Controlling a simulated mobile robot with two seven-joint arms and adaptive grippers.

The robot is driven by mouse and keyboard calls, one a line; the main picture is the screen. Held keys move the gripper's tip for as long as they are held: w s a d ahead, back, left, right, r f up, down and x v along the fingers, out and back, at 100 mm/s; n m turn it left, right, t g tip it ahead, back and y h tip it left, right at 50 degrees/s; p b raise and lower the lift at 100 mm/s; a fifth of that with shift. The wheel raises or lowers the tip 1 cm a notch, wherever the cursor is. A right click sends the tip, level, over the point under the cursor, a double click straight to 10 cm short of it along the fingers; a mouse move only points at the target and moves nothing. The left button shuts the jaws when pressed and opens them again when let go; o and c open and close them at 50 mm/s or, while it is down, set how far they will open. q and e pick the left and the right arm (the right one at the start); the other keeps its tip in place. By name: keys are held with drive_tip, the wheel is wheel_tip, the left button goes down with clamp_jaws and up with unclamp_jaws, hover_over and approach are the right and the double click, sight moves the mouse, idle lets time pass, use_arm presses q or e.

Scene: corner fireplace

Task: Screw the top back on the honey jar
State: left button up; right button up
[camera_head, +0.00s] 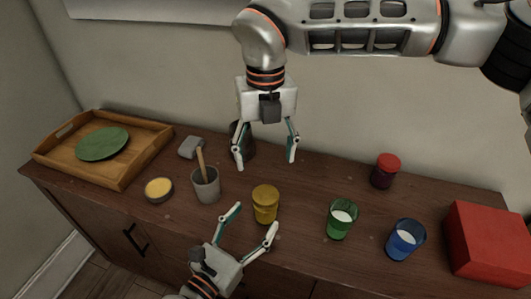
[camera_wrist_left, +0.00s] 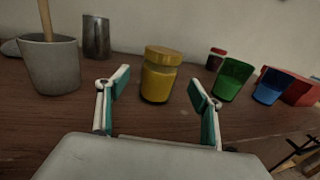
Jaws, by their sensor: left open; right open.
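The honey jar (camera_head: 265,208) is yellow and stands upright on the wooden cabinet top. In the left wrist view the jar (camera_wrist_left: 157,84) carries a yellow lid (camera_wrist_left: 163,55) on its mouth; whether it is screwed tight I cannot tell. My left gripper (camera_head: 255,219) is open at the front of the jar. Its fingers (camera_wrist_left: 160,80) show to either side of the jar in the left wrist view, with gaps on both sides. My right gripper (camera_head: 267,162) is open and empty, pointing down above and behind the jar.
A grey cup with a wooden stick (camera_head: 206,188) and a round tin (camera_head: 159,189) stand left of the jar. A green glass (camera_head: 340,222), blue glass (camera_head: 404,243), red-lidded jar (camera_head: 384,173) and red box (camera_head: 487,246) stand right. A wooden tray (camera_head: 118,180) is far left.

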use_arm(q)
drive_tip(key=shift+v, duration=3.15)
